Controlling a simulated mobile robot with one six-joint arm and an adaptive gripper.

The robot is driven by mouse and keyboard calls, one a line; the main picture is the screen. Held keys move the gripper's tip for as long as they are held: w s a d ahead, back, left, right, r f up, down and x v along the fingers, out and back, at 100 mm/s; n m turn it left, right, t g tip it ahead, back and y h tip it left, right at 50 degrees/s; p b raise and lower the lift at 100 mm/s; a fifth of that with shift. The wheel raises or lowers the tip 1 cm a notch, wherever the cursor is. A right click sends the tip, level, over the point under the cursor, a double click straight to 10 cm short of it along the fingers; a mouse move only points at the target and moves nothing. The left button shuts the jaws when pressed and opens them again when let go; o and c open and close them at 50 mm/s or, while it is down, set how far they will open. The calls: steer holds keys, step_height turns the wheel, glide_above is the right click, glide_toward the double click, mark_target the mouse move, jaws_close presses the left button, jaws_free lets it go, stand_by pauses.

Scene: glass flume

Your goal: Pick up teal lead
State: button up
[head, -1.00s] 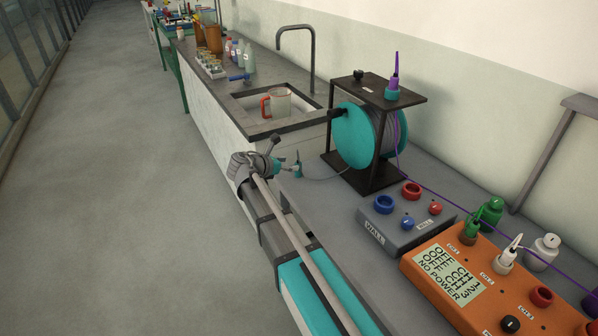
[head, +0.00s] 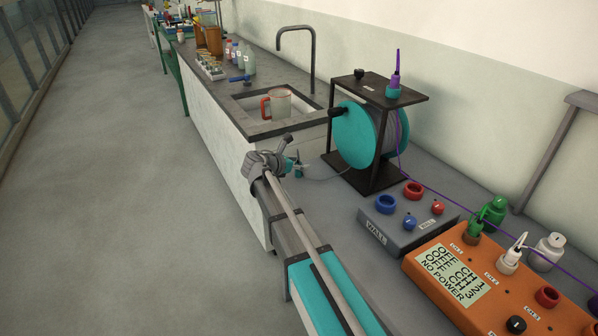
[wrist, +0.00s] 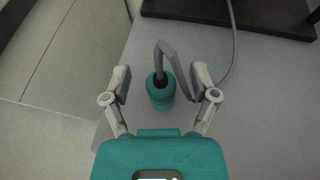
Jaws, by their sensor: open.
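The teal lead (wrist: 161,98) is a short teal plug with a dark top and a bent grey piece rising from it. It stands on the grey bench top in the wrist view. My gripper (wrist: 160,78) is open, its fingers to the left and right of the plug with gaps on both sides. I cannot tell the exact height between them. In the head view my gripper (head: 287,163) is at the bench's near edge, and the lead there is small and partly hidden by it. A thin grey cable runs from there toward the teal reel (head: 357,136).
The reel stands in a dark frame (head: 405,92) just beyond my gripper. A grey WALL box (head: 405,232) and an orange meter box (head: 480,275) lie to the right. A sink with a jug (head: 280,104) is behind. The floor at left is clear.

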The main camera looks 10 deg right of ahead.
mark_target(299, 162)
jaws_close()
stand_by(0.4)
steer(key=shift+r, duration=0.15)
step_height(299, 162, up, 3)
steer(key=p, duration=0.3)
steer(key=s+a+r+p, duration=0.6)
steer(key=s+r+p, duration=0.3)
steer(key=s, duration=0.3)
steer(key=shift+s+r+p, duration=0.35)
steer(key=shift+p, duration=0.15)
stand_by(0.4)
